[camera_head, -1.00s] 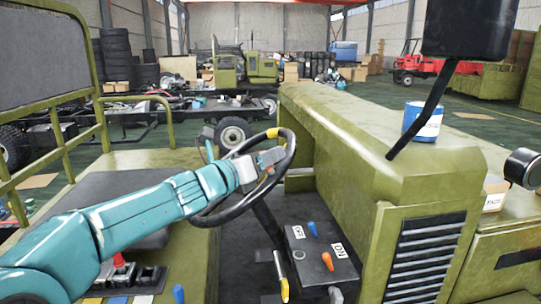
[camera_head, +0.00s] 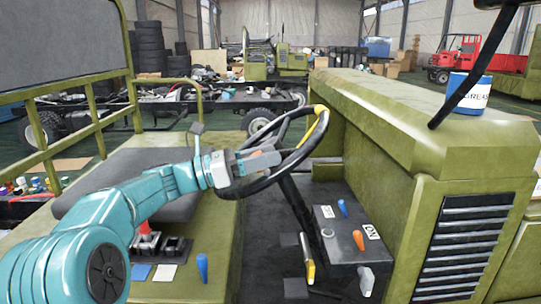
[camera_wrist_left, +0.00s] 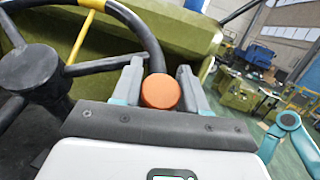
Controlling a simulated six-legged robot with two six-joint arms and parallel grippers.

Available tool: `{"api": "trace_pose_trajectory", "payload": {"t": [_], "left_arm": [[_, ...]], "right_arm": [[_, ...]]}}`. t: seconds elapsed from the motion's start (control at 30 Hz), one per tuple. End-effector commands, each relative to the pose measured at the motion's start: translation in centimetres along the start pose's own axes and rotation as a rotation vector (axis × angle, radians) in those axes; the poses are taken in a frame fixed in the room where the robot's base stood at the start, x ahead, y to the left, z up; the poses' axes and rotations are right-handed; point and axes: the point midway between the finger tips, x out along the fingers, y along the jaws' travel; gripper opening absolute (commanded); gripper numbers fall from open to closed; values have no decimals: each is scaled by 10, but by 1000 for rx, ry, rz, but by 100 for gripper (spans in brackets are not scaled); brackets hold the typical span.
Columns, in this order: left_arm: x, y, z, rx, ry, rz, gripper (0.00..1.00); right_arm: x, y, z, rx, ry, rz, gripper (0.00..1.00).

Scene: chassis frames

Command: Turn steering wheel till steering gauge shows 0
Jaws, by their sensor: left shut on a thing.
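The black steering wheel (camera_head: 262,185) stands on its slanted column, with a yellow part (camera_head: 320,112) at its upper right. In the left wrist view its hub (camera_wrist_left: 30,70), dark rim and yellow-striped spoke fill the left side. An orange knob (camera_wrist_left: 160,91) sits by the rim; it also shows in the head view (camera_head: 273,147). My left gripper (camera_head: 266,158) reaches in from the left and is shut on the knob, with one finger on each side of it. I cannot make out a steering gauge. My right gripper is out of view.
A dark panel (camera_head: 345,245) with blue, orange and grey levers is below right of the wheel. The green hood (camera_head: 400,110) stands to the right and bears a blue can (camera_head: 470,93). A dark seat (camera_head: 110,180) is behind my left arm.

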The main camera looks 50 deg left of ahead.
Motion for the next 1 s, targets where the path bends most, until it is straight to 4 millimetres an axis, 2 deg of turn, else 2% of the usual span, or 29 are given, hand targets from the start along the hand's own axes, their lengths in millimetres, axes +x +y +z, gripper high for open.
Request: {"api": "trace_pose_trajectory", "payload": {"t": [0.4, 0.43, 0.5, 0.83, 1.0], "left_arm": [[-2, 0, 4, 10, -9, -5, 0], [-2, 0, 4, 10, -9, -4, 46], [-2, 0, 4, 10, -8, -5, 63], [-5, 1, 1, 6, -4, -4, 63], [-32, 2, -1, 7, -3, 1, 63]], "right_arm": [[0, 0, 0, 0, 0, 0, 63], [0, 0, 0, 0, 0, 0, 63], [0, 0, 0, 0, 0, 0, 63], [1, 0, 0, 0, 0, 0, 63], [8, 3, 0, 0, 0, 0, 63]]}}
